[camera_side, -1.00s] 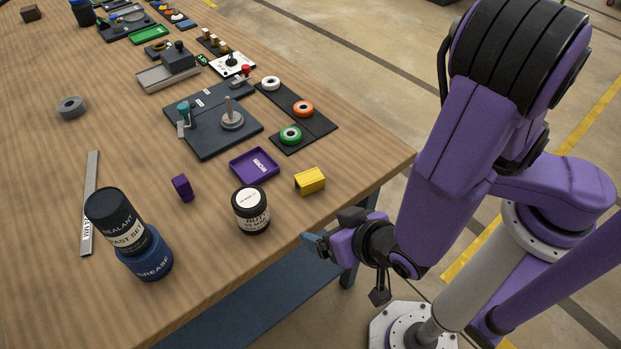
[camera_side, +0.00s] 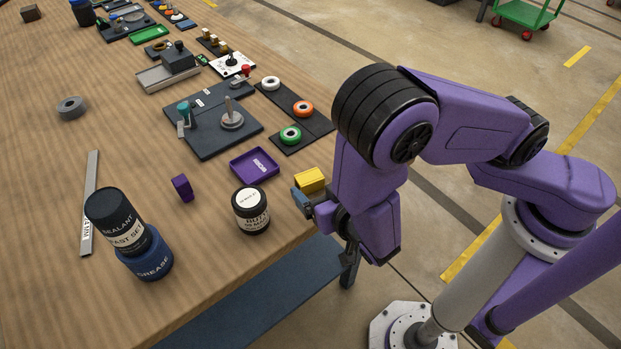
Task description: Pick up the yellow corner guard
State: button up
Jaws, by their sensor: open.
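The yellow corner guard (camera_side: 310,179) sits on the wooden table near its right edge, right of the purple tray. My gripper (camera_side: 300,200) is just in front of it, at the table's edge, with a blue-grey fingertip close to the guard's lower left side. Only part of the gripper shows, and the picture does not make clear whether it touches the guard. The jaws are open, with nothing seen between them.
A dark fixture plate (camera_side: 212,120) and washer mat (camera_side: 318,122) lie behind.

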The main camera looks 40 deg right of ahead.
aim_at(309, 175)
jog(key=shift+r+x, duration=0.15)
jog(key=shift+x, duration=1.75)
jog(key=shift+r+x, duration=0.15)
jog(key=shift+x, duration=1.8)
jog(key=shift+w, duration=0.1)
jog(key=shift+c, duration=0.3)
jog(key=c, duration=1)
